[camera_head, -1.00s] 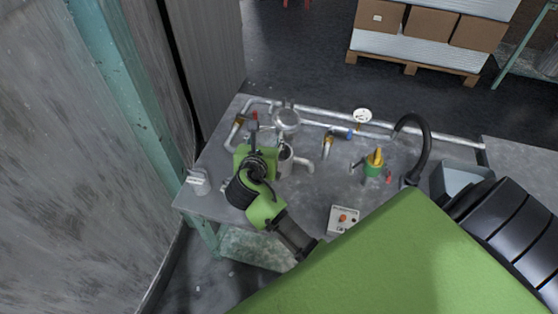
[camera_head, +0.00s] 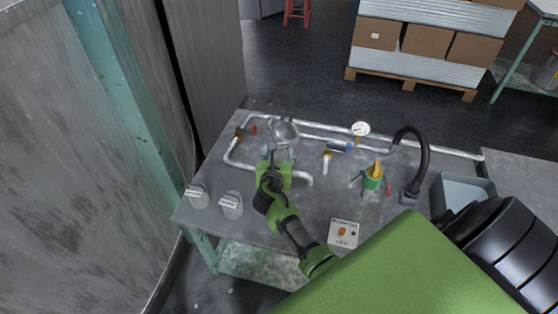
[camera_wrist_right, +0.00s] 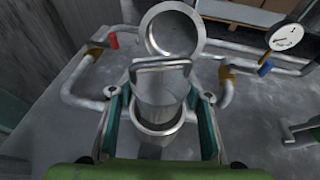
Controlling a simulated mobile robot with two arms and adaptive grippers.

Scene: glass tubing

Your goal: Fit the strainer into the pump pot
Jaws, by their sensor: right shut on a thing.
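The metal strainer (camera_wrist_right: 158,88), a grey cylinder with a bar handle, is between the fingers of my right gripper (camera_wrist_right: 161,68). My right gripper is shut on it. The round rim of the pump pot (camera_wrist_right: 160,128) shows below the strainer in the right wrist view. The strainer's lower end overlaps the pot's mouth; how deep it sits I cannot tell. The pot's round lid (camera_wrist_right: 172,32) stands open behind and also shows in the head view (camera_head: 284,132). There, my right gripper (camera_head: 275,167) covers most of the pot. My left gripper is not in view.
Metal pipes (camera_head: 330,127) run along the back of the table (camera_head: 300,215), with a gauge (camera_head: 360,129). Two labelled grey items (camera_head: 197,196) (camera_head: 231,206) stand front left. A green-yellow fitting (camera_head: 373,177), control box (camera_head: 343,233), black hose (camera_head: 424,155) and grey bin (camera_head: 455,188) are to the right.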

